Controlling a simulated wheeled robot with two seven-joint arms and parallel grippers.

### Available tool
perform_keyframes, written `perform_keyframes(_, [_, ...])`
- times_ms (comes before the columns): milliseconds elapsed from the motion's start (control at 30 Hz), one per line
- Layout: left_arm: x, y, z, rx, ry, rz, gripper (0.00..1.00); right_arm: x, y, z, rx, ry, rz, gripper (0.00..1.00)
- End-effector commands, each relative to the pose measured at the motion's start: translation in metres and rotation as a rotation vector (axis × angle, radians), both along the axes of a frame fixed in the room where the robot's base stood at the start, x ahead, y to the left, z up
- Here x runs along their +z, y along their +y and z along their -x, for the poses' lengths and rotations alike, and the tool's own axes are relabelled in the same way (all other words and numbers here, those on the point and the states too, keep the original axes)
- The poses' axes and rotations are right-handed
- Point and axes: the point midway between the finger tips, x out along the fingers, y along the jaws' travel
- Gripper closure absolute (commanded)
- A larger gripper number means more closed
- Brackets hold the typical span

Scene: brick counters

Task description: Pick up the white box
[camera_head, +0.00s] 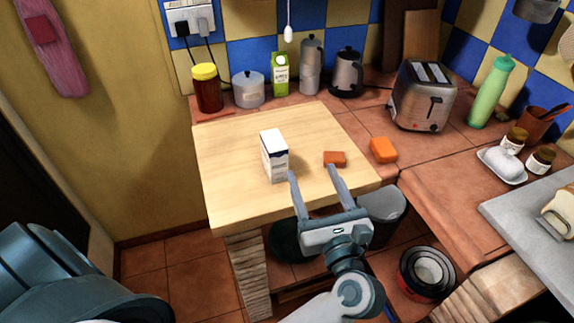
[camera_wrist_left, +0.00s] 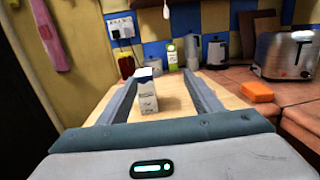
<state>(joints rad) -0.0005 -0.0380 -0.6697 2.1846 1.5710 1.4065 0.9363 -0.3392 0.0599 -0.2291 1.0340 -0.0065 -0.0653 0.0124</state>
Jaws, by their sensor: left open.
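The white box (camera_head: 274,163), with dark blue marks at its top, stands upright on the light wooden board (camera_head: 235,140). My left gripper (camera_head: 312,174) is open and empty over the near part of the board, its fingers pointing toward the back wall. In the head view the box is just left of and beyond its left fingertip. In the left wrist view the box (camera_wrist_left: 148,95) shows between the two spread fingers, nearer the left one. Nothing shows the fingers touching it. My right gripper is not in view.
An orange block (camera_head: 383,150) lies on the tiled counter. A jar (camera_head: 207,92), pot (camera_head: 248,90), green carton (camera_head: 280,75) and toaster (camera_head: 423,97) stand behind. The board's left part is clear.

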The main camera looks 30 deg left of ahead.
Motion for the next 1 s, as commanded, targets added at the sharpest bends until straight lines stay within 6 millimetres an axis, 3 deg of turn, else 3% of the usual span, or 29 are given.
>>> perform_keyframes(100, [-0.023,0.018,0.022,0.072,0.036,0.039,0.41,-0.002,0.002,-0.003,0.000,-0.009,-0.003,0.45])
perform_keyframes(267, [-0.029,0.024,0.030,0.100,0.047,0.052,0.41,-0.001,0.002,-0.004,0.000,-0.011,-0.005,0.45])
perform_keyframes(667, [-0.027,0.027,0.026,0.096,0.046,0.048,0.41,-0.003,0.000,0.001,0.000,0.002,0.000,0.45])
perform_keyframes(867, [-0.024,0.042,0.013,0.097,0.045,0.046,0.41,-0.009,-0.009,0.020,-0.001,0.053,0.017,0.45])
perform_keyframes(1000, [-0.024,0.057,0.001,0.097,0.046,0.044,0.41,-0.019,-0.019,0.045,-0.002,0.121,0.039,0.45])
